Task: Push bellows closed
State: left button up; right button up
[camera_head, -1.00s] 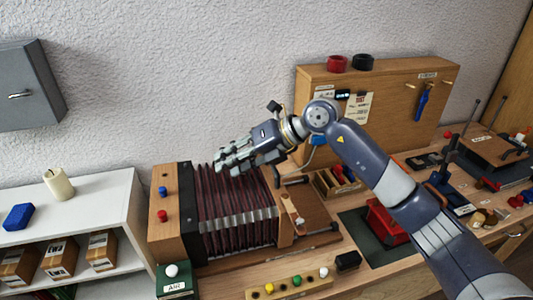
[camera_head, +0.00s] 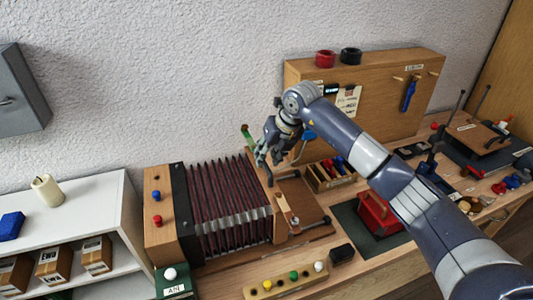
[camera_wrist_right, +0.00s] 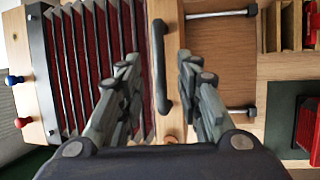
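The bellows (camera_head: 228,205) are dark red and pleated, and they stand spread open between a wooden end block (camera_head: 160,210) on the left and a wooden board on the right. In the right wrist view the bellows (camera_wrist_right: 85,60) fill the left side. A dark bar handle (camera_wrist_right: 159,70) is on the right board. My right gripper (camera_head: 268,158) points down over the bellows' right end. In the wrist view its two fingers (camera_wrist_right: 158,65) are apart, one on each side of the handle, with nothing held between them. Contact with the handle cannot be told. My left gripper is not in view.
Right of the bellows is a wooden bed with metal rods (camera_wrist_right: 222,14). A strip with coloured knobs (camera_head: 286,283) and a green box with a white knob (camera_head: 172,279) are in front. A red block (camera_head: 378,212) on a green mat and a parts tray (camera_head: 330,172) lie farther right.

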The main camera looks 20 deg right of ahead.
jog(key=shift+x, duration=0.9)
grip_shut()
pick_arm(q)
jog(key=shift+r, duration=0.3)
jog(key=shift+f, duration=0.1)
pick_arm(e)
jog(key=shift+a, duration=0.15)
jog(key=shift+a, duration=0.35)
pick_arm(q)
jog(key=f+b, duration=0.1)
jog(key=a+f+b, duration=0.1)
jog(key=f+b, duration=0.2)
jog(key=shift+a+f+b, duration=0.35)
pick_arm(e)
jog(key=a, duration=1.4)
jog(key=shift+s, duration=0.35)
jog(key=shift+a+r, duration=0.1)
jog(key=shift+a, duration=0.05)
